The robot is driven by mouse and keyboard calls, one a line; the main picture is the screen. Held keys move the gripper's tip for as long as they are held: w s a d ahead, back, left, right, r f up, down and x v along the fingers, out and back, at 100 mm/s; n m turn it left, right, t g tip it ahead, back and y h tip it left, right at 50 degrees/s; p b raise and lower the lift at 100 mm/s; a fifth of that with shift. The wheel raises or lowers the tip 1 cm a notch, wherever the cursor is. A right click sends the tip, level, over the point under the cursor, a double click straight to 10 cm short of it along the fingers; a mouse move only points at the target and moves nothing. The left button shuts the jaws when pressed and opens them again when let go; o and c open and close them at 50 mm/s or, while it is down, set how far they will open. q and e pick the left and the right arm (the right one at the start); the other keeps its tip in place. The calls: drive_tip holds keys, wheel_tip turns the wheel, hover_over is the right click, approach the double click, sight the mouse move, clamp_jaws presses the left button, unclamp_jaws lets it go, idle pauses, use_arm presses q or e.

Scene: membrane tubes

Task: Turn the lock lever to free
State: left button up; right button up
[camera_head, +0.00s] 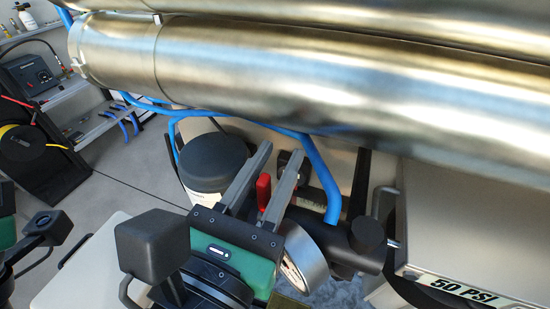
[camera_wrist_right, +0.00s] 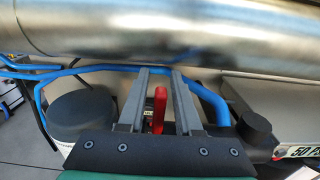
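The lock lever (camera_head: 263,190) is a small red handle below the large metal tubes. It also shows in the right wrist view (camera_wrist_right: 159,108), standing upright. My right gripper (camera_head: 278,157) is open, with one grey finger on each side of the red lever. In the right wrist view, the right gripper (camera_wrist_right: 159,72) has the lever between its fingers, nearer the left one, with a gap on the right. Whether a finger touches it I cannot tell. The lever's base is hidden behind the gripper's body. My left gripper's fingers are out of view.
A large shiny metal tube (camera_head: 300,80) crosses just above the fingertips. A blue hose (camera_head: 322,178) runs close to the right finger. A dark-lidded container (camera_head: 213,160) stands left of the gripper.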

clamp_jaws()
idle(1.2)
